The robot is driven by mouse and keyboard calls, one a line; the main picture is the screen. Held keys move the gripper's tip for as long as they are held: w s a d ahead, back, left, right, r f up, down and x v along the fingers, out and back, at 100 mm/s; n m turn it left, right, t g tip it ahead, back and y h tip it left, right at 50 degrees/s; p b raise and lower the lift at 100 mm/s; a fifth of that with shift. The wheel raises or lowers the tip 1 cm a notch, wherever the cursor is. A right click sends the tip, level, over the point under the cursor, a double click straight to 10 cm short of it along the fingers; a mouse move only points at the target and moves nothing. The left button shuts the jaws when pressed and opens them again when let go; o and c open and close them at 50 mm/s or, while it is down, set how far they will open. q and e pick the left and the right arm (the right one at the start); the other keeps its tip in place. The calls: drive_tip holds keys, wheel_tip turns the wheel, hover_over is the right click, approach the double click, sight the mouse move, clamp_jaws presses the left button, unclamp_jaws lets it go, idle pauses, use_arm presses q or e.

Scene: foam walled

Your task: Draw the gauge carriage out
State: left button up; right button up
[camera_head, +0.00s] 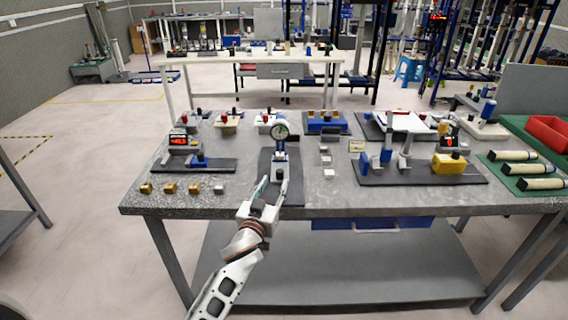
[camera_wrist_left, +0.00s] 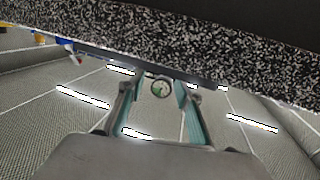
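The gauge carriage (camera_head: 280,155) stands on a dark base plate (camera_head: 292,196) at the middle of the grey table. The dial also shows between my fingers in the left wrist view (camera_wrist_left: 161,88). My left gripper (camera_head: 273,183) is at the near end of the plate, in front of the carriage. Its two teal-padded fingers (camera_wrist_left: 160,103) are apart. A small dark knob (camera_head: 280,174) shows by the fingertips; I cannot tell whether they touch it. My right gripper is not in view.
Left are a red digital readout (camera_head: 179,140) and small brass blocks (camera_head: 170,188). Right are grey blocks (camera_head: 328,174), a blue-and-grey stand (camera_head: 386,150) and a yellow block (camera_head: 449,163). Red-knobbed fixtures (camera_head: 228,121) stand behind. The table's front edge is close under my left arm.

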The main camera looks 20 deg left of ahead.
sight(279, 173)
use_arm(q)
drive_tip(key=shift+w+r, duration=0.25)
drive_tip(key=shift+w, duration=0.8)
drive_tip(key=w, duration=0.2)
drive_tip(key=w+b, duration=0.1)
drive_tip(key=shift+w+f, duration=0.2)
drive_tip(key=shift+w, duration=0.75)
drive_tip(key=shift+w+r, duration=0.1)
drive_tip(key=shift+w, duration=0.05)
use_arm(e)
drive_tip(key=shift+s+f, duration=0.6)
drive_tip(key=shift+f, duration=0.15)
use_arm(q)
clamp_jaws()
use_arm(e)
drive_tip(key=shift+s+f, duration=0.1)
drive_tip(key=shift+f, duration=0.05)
